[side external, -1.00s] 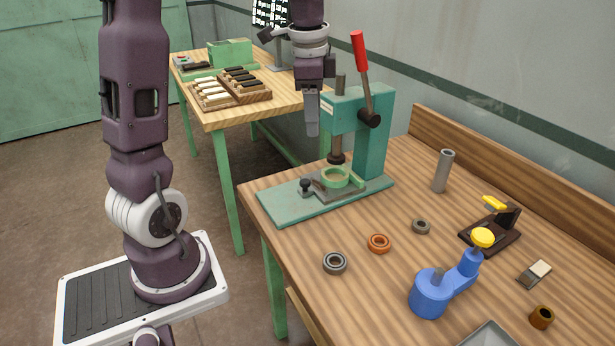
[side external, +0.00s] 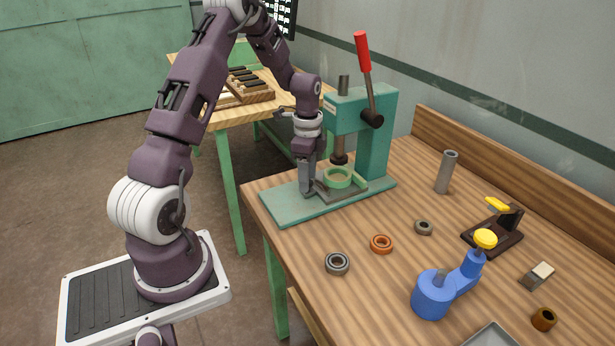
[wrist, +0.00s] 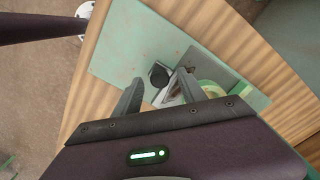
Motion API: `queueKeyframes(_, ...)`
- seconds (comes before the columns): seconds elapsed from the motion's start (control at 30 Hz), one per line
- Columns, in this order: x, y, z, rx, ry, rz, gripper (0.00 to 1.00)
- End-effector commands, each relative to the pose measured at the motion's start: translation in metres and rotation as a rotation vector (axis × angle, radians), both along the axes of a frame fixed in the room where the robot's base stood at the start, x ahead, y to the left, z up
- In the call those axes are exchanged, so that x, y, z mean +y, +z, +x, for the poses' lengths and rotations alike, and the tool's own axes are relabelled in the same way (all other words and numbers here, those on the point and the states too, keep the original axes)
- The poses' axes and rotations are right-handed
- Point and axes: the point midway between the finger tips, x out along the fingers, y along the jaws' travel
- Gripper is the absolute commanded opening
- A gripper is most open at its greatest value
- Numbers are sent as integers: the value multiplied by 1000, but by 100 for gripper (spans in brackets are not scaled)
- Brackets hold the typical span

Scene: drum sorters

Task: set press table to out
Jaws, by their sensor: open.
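The press table is a grey sliding plate (side external: 351,192) with a green ring (side external: 338,178) on it, on the green base (side external: 285,206) of the press, under the ram (side external: 339,158). Its black knob (wrist: 159,74) shows in the wrist view at the plate's near end. In the side view the knob is hidden by my gripper (side external: 308,187). My gripper is low over the base with its fingers open and pointing down. In the wrist view the knob lies between and just beyond the fingertips (wrist: 159,82); I cannot tell if they touch it.
The press frame (side external: 376,135) with a red-handled lever (side external: 363,62) rises just right of my gripper. Several rings, a blue fixture (side external: 432,294), a grey cylinder (side external: 446,172) and a dark stand with a yellow lever (side external: 492,232) stand on the bench's right part. The front left bench edge is clear.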

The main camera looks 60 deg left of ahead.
Motion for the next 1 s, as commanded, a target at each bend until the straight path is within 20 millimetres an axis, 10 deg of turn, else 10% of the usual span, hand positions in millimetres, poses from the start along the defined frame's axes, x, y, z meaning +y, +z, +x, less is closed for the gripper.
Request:
queueKeyframes(0.27,0,-4,0,0,0,0,48)
queueKeyframes(0.53,0,-4,0,0,0,0,0)
queueKeyframes(1.0,0,-3,0,-1,1,1,0)
